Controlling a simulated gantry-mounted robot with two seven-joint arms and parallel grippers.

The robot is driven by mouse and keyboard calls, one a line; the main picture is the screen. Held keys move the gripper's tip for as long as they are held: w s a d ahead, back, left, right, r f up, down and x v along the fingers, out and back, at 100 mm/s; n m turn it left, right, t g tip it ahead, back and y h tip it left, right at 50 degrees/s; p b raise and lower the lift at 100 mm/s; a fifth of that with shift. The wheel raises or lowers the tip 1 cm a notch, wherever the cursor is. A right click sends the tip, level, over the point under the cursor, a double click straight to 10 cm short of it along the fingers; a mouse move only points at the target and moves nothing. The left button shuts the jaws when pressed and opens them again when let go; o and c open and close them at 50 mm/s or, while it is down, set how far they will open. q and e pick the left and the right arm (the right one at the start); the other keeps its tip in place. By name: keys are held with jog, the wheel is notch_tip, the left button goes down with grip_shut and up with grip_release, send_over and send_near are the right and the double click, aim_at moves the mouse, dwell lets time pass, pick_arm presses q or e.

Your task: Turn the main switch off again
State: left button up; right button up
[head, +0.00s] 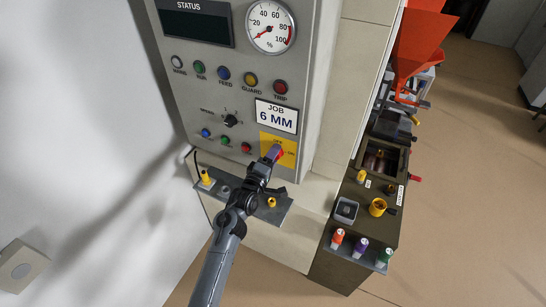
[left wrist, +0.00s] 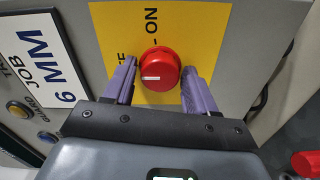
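The main switch is a red round knob (left wrist: 159,70) on a yellow plate (left wrist: 110,22) marked ON and OFF; the OFF label is partly hidden by a finger. The knob's white mark points left in the left wrist view, toward the OFF label. In the head view the plate (head: 264,138) is low on the grey cabinet's right side, the knob partly covered by my gripper. My left gripper (left wrist: 160,90) is open, its purple fingers on either side of the knob with narrow gaps visible. It also shows in the head view (head: 273,155). My right gripper is not in view.
The cabinet carries a dark status display (head: 195,25), a dial (head: 270,27) reading near zero, several lamps and a JOB 6 MM card (head: 277,116). Below is a small grey shelf (head: 230,187). A dark machine (head: 345,240) with an orange hopper (head: 415,45) stands right.

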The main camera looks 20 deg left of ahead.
pick_arm(q)
jog(key=shift+o, duration=0.9)
jog(key=s+a+p, duration=0.1)
jog(key=s+p, duration=0.8)
jog(key=s, duration=0.1)
jog(key=shift+s, duration=0.4)
